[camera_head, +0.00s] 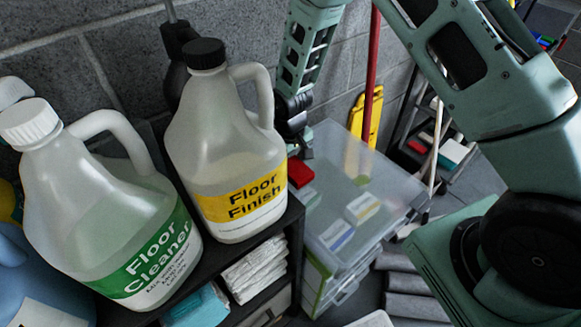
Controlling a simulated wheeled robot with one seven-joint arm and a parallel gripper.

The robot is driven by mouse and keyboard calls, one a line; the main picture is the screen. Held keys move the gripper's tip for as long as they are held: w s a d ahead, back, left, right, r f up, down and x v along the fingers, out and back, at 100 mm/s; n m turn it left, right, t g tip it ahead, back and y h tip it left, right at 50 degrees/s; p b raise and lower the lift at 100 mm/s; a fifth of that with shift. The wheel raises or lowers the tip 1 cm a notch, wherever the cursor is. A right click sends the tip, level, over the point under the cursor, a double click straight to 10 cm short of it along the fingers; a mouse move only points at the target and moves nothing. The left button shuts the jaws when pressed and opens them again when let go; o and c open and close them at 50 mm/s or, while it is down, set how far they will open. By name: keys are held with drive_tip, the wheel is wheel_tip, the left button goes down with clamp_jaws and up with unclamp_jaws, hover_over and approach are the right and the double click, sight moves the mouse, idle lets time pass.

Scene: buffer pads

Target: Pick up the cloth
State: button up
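White folded cloths (255,268) lie in a stack on the dark shelf below the jugs. A teal folded item (197,306), perhaps also cloth, lies on the same shelf to their left. Which one is the task's cloth I cannot tell. My gripper (304,150) hangs at the end of my arm, just right of the Floor Finish jug and above the clear plastic bin. It is apart from the cloths. Its fingers are small, dark and partly hidden, so I cannot see whether they are open.
The Floor Finish jug (228,150) and Floor Cleaner jug (100,210) stand on the unit's top, above the cloths. A clear lidded bin (385,195) stands to the right. Behind it are a red pole (372,80) and a yellow sign (357,125). A block wall closes the back.

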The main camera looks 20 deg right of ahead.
sight(290, 164)
drive_tip(key=c, duration=0.3)
drive_tip(key=shift+r, duration=0.15)
drive_tip(key=shift+c, duration=0.2)
wheel_tip(290, 164, up, 10)
drive_tip(key=b, duration=0.1)
drive_tip(key=shift+b, duration=0.3)
